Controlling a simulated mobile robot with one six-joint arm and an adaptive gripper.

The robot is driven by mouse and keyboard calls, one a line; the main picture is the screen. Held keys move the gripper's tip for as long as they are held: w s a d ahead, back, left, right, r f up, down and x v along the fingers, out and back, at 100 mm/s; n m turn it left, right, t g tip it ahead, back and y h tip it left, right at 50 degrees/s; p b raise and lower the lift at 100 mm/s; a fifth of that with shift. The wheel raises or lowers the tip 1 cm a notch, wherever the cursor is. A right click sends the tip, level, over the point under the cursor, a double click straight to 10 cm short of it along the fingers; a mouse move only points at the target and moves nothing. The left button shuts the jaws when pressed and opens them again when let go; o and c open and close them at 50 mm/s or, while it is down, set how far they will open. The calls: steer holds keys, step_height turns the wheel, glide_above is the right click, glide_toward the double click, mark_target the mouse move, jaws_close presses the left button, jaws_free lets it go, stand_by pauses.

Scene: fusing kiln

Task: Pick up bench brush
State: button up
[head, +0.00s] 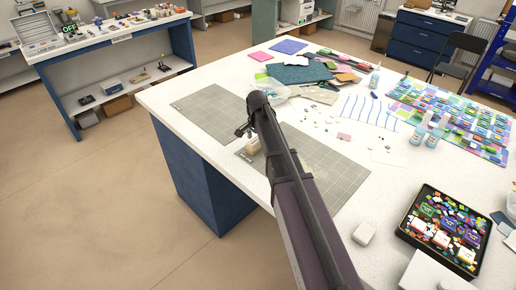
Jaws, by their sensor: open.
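My gripper (243,131) hangs at the end of my dark arm over the front part of the white worktable. It is open, small in view and partly hidden by the arm. Just below it, a small pale tan thing (253,146) shows on the near grey cutting mat (345,172), at the mat's left end. It may be the bench brush, but the arm covers most of it. I cannot tell whether the fingers touch it.
A second grey mat (208,112) lies to the left. A clear tub (277,91) stands behind the arm. Small bottles (419,130) and colourful glass sheets (455,112) fill the right.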

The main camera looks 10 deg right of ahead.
steer(key=shift+f+b, duration=0.5)
steer(key=shift+f, duration=0.3)
steer(key=c, duration=1.3)
